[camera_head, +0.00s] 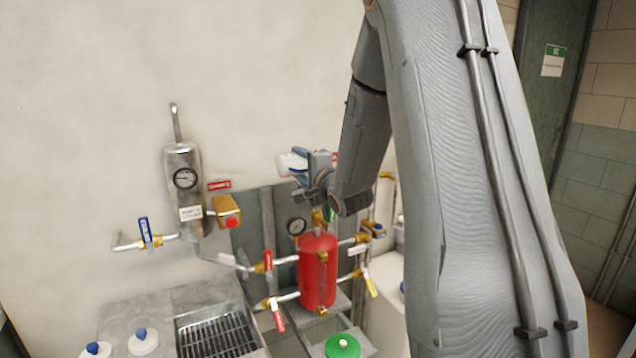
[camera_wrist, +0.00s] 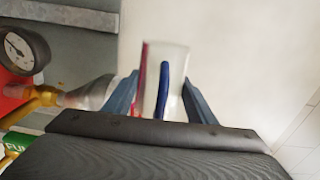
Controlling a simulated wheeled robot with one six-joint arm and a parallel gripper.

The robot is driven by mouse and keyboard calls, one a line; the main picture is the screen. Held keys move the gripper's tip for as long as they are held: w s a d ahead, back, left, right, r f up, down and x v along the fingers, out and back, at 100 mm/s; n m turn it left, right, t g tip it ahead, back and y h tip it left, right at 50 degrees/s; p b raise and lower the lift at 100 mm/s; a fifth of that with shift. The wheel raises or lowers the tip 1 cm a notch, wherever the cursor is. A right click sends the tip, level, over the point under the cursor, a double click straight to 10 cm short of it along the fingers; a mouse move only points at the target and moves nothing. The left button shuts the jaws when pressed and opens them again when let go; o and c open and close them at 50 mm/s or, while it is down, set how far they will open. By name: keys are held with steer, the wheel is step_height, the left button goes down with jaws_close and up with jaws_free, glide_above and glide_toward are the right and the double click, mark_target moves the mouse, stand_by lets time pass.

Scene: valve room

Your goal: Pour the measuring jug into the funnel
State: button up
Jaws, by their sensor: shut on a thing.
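My gripper (camera_head: 312,185) is above the red tank, shut on the handle of a whitish measuring jug (camera_head: 290,163). In the wrist view the jug (camera_wrist: 176,62) is beyond the fingers, with its blue handle (camera_wrist: 163,92) between them. The jug looks tilted in the head view; its contents and any flow cannot be made out. A greyish tapered piece on a brass pipe, probably the funnel (camera_wrist: 88,94), is left of the jug in the wrist view, partly behind the left finger. In the head view I cannot make out the funnel near my gripper.
The red tank (camera_head: 317,270) has a gauge (camera_head: 297,227), brass fittings and valve levers around it. A steel vessel (camera_head: 183,195) with a gauge hangs on the wall at left. A grated sink (camera_head: 216,334) and white containers (camera_head: 143,342) are below. My arm blocks the right side.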

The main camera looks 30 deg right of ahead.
steer(key=shift+d+r+m+p, duration=0.15)
steer(key=shift+r+m+p, duration=0.15)
steer(key=shift+m+p, duration=0.4)
